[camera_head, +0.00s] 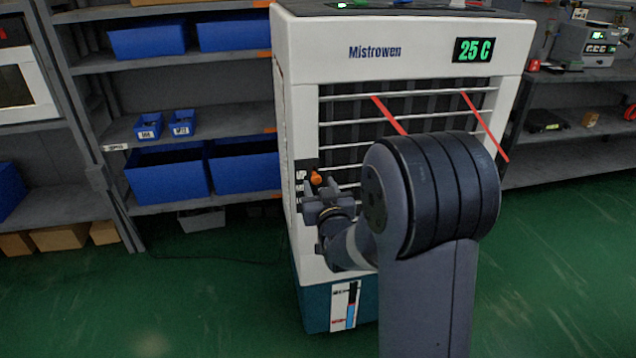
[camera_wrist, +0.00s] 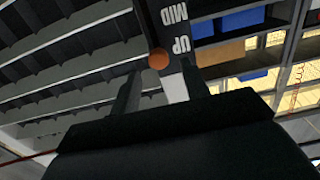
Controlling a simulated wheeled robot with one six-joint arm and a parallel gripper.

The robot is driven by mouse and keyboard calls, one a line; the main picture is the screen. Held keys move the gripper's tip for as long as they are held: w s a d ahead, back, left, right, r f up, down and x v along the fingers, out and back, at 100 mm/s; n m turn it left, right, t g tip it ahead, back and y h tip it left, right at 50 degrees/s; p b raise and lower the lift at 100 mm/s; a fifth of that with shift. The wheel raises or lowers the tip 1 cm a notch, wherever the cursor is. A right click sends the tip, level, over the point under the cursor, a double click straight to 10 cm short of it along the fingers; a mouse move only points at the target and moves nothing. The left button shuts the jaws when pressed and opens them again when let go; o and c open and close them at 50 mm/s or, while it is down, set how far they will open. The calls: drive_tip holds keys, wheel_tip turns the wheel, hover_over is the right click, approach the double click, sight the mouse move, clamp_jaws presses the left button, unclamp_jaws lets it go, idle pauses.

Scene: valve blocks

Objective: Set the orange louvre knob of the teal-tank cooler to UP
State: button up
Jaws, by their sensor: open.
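The cooler (camera_head: 400,30) is a white upright unit marked "Mistrowen" with a teal tank (camera_head: 315,305) at its base. Its orange louvre knob (camera_head: 316,178) sticks out at the left edge of the grille, level with the "UP" label (camera_head: 301,175). In the wrist view the knob (camera_wrist: 158,61) is a round orange ball next to "UP" (camera_wrist: 183,45), with "MID" (camera_wrist: 174,15) farther off. My gripper (camera_head: 322,203) is open just below the knob. In the wrist view its fingers (camera_wrist: 160,84) stand either side of the knob's line, with the knob around their tips; contact cannot be told.
Grey shelves with blue bins (camera_head: 165,175) stand left of the cooler, and another shelf (camera_head: 565,150) stands right. Two red strips (camera_head: 388,114) hang on the grille. My arm covers the grille's lower right. Green floor is open at the lower left.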

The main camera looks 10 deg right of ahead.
drive_tip(key=s, duration=0.8)
drive_tip(key=shift+b, duration=0.3)
drive_tip(key=shift+w, duration=0.1)
drive_tip(key=w+p, duration=0.1)
drive_tip(key=w, duration=0.9)
drive_tip(key=shift+w+f, duration=0.2)
drive_tip(key=shift+f, duration=0.3)
drive_tip(key=shift+w+f, duration=0.2)
drive_tip(key=shift+f, duration=0.3)
drive_tip(key=shift+f+b, duration=0.3)
drive_tip(key=shift+f, duration=0.35)
